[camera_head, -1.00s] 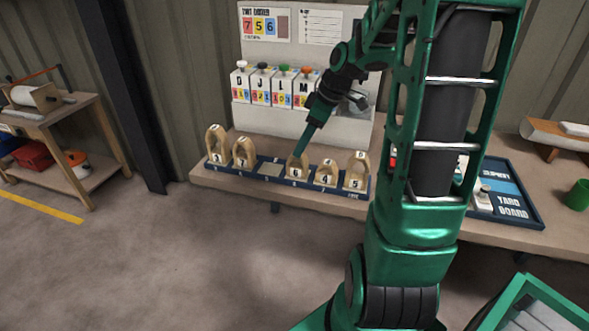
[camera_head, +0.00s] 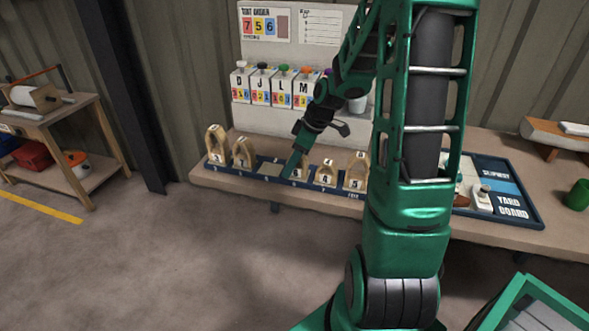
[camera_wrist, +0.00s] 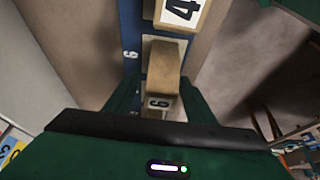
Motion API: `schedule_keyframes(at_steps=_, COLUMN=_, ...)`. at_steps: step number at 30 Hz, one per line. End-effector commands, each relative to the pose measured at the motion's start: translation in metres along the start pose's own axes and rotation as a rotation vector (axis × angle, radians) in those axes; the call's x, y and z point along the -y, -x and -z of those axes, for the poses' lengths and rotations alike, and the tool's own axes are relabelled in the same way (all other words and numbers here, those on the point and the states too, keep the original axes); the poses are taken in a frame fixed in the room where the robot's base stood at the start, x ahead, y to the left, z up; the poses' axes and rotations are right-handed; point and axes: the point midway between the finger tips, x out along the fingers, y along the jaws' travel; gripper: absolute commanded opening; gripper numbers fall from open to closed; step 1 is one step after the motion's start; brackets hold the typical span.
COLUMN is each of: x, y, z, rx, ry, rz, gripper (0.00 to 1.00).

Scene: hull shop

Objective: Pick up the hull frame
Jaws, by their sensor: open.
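The hull frame marked 6 (camera_head: 311,157) is a wooden arch in the blue rack (camera_head: 337,187), partly hidden behind my gripper (camera_head: 292,166) in the head view. In the wrist view the frame (camera_wrist: 163,68) lies between the two green fingers of my gripper (camera_wrist: 158,92). The fingers are open, one on each side of it. Whether either finger touches the wood I cannot tell.
Hull frames marked 4 (camera_head: 326,171) and 5 (camera_head: 356,173) stand to the right in the rack. Two more frames, left (camera_head: 215,142) and inner left (camera_head: 244,153), stand beyond an empty slot (camera_head: 270,168). Lettered boxes (camera_head: 262,85) stand behind.

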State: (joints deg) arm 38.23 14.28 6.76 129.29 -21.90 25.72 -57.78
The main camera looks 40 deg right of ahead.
Motion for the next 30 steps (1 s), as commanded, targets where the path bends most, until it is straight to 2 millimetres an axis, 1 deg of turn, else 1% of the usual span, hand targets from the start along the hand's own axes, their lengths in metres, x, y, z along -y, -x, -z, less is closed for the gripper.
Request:
schedule_keyframes(at_steps=2, x=0.0, y=0.0, z=0.0, rx=0.0, ry=0.0, rz=0.0, gripper=0.5)
schedule_keyframes(at_steps=3, x=0.0, y=0.0, z=0.0, rx=0.0, ry=0.0, rz=0.0, gripper=0.48)
schedule_keyframes(at_steps=5, x=0.0, y=0.0, z=0.0, rx=0.0, ry=0.0, rz=0.0, gripper=0.33)
schedule_keyframes(at_steps=6, x=0.0, y=0.0, z=0.0, rx=0.0, ry=0.0, rz=0.0, gripper=0.24)
schedule_keyframes(at_steps=9, x=0.0, y=0.001, z=0.0, rx=0.0, ry=0.0, rz=0.0, gripper=0.03)
schedule_keyframes(at_steps=20, x=-0.001, y=0.004, z=0.002, rx=0.0, ry=0.0, rz=-0.002, gripper=0.04)
schedule_keyframes(at_steps=23, x=-0.001, y=0.01, z=0.004, rx=-0.001, ry=0.0, rz=-0.004, gripper=0.04)
schedule_keyframes(at_steps=26, x=-0.001, y=0.021, z=0.009, rx=-0.001, ry=0.002, rz=-0.005, gripper=0.04)
schedule_keyframes(at_steps=29, x=-0.001, y=0.04, z=0.017, rx=-0.002, ry=0.002, rz=-0.006, gripper=0.04)
schedule_keyframes(at_steps=30, x=0.007, y=0.043, z=0.021, rx=-0.001, ry=0.005, rz=-0.003, gripper=0.04)
